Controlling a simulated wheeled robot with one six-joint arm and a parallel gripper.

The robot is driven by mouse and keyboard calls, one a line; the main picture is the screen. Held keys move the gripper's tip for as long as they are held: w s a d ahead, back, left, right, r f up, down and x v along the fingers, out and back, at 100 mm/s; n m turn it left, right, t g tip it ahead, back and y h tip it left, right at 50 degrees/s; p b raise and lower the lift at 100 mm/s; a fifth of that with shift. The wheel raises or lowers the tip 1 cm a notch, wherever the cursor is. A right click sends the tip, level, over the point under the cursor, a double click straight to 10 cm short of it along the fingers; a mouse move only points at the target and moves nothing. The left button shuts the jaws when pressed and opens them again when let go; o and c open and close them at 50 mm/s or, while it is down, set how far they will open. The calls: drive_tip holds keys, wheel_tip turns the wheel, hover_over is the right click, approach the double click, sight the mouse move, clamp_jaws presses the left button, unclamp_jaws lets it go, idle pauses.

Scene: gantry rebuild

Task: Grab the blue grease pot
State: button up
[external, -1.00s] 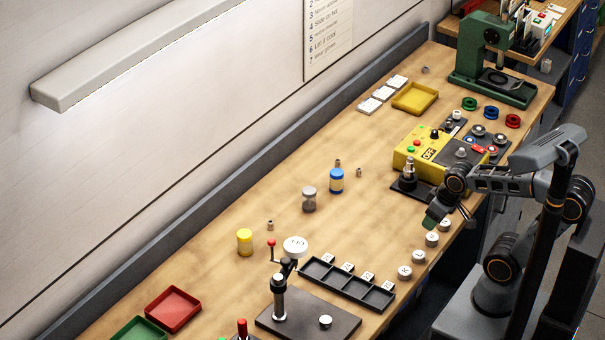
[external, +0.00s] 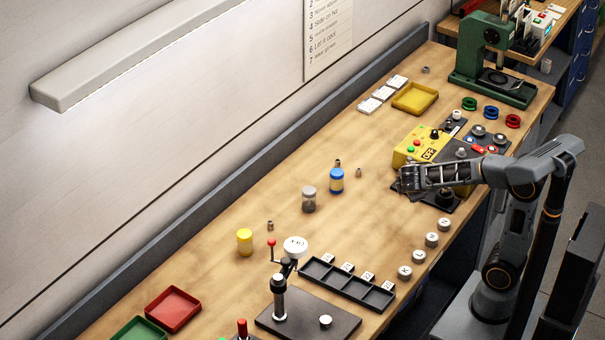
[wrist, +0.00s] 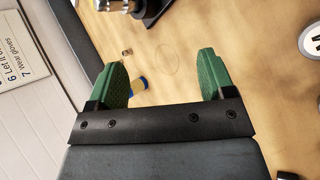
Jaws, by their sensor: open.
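The blue grease pot (external: 336,181) stands upright on the wooden bench, a blue pot with a pale yellow band. In the wrist view the pot (wrist: 139,84) shows partly, just beside the inner side of the left green fingertip, which hides some of it. My gripper (external: 402,180) is to the right of the pot in the external view, apart from it and pointing left. In the wrist view my gripper (wrist: 162,75) has its two green fingers wide apart with nothing held between them.
A grey pot (external: 309,199) stands close to the left of the blue pot, and a yellow pot (external: 245,242) is farther left. A yellow control box (external: 420,146) is behind my gripper. Bench (external: 300,160) around the pots is mostly clear.

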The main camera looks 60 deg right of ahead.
sight(338, 181)
drive_tip(key=w+a+f+n+t+h+b, duration=0.1)
drive_tip(key=w+a+n+t+h+b, duration=0.25)
drive_tip(key=w+n+t, duration=1)
drive_tip(key=w+f+n+g, duration=0.1)
drive_tip(key=w+f, duration=0.1)
drive_tip(key=f, duration=0.1)
drive_tip(key=w+f+n+g, duration=0.1)
drive_tip(key=w+f, duration=0.1)
drive_tip(key=w+f+n+g, duration=0.1)
drive_tip(key=w+f+g, duration=0.1)
drive_tip(key=w+f, duration=0.1)
drive_tip(key=shift+a+f+n+p, duration=0.25)
drive_tip(key=shift+a+f+p, duration=0.05)
drive_tip(key=shift+a, duration=0.05)
drive_tip(key=shift+w+d+r, duration=0.15)
drive_tip(key=shift+w+d, duration=0.1)
drive_tip(key=shift+w, duration=0.1)
drive_tip(key=shift+p+x, duration=0.5)
drive_tip(key=shift+x, duration=2.85)
drive_tip(key=c, duration=1)
drive_tip(key=shift+c, duration=0.3)
